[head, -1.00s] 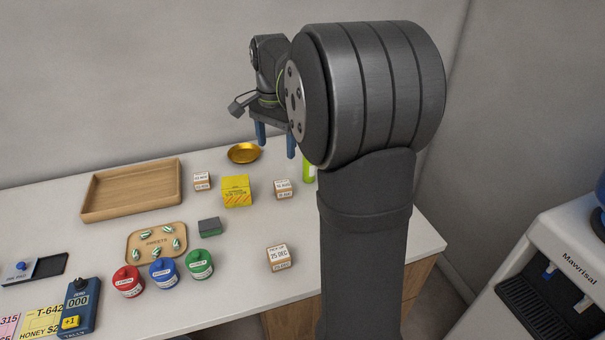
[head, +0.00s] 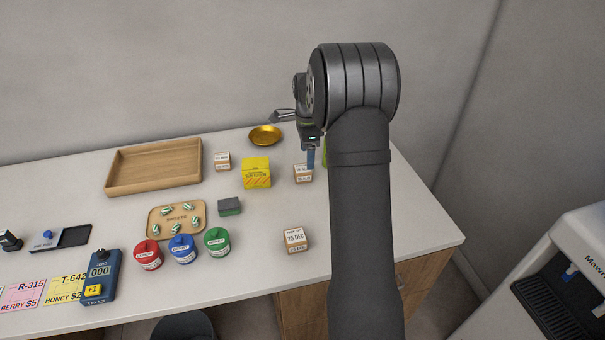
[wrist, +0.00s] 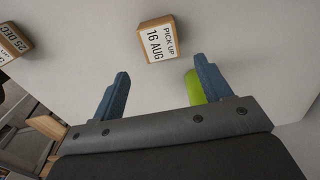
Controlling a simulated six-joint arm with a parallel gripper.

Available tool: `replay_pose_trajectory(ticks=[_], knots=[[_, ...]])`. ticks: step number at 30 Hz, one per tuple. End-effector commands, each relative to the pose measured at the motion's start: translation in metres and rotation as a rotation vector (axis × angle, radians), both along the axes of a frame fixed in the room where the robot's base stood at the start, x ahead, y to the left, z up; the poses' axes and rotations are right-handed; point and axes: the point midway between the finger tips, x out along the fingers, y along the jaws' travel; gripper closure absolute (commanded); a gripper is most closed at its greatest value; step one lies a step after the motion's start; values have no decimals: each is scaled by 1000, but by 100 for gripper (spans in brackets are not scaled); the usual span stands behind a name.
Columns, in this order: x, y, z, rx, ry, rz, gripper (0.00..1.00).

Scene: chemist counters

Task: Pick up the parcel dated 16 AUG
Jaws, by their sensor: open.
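The parcel dated 16 AUG (wrist: 158,42) is a small cardboard-brown box with a white label, seen in the wrist view just beyond the fingertips. In the head view, the same parcel (head: 302,175) appears at the right of the counter, partly behind a blue finger. My gripper (wrist: 162,67) is open, its two blue fingers apart with nothing between them. The parcel lies ahead of the gap, apart from both fingers. In the head view, my gripper (head: 310,160) is mostly hidden by my arm.
A 25 DEC parcel (head: 295,240) stands nearer the front; another small parcel (head: 222,161) is further left. A yellow box (head: 256,173) stands left of the 16 AUG parcel. A green object (wrist: 194,88) is beside the right finger. A gold dish (head: 265,135) lies behind.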

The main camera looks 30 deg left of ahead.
Motion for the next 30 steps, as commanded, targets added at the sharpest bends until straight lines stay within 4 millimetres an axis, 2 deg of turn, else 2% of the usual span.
replay_pose_trajectory(ticks=[3,11,20,27,30], knots=[[0,0,-16,0,0,1,29],[0,1,-31,-1,1,1,29],[1,3,-71,0,0,1,29],[1,3,-74,1,-1,1,29],[1,3,-74,1,-1,1,49]])
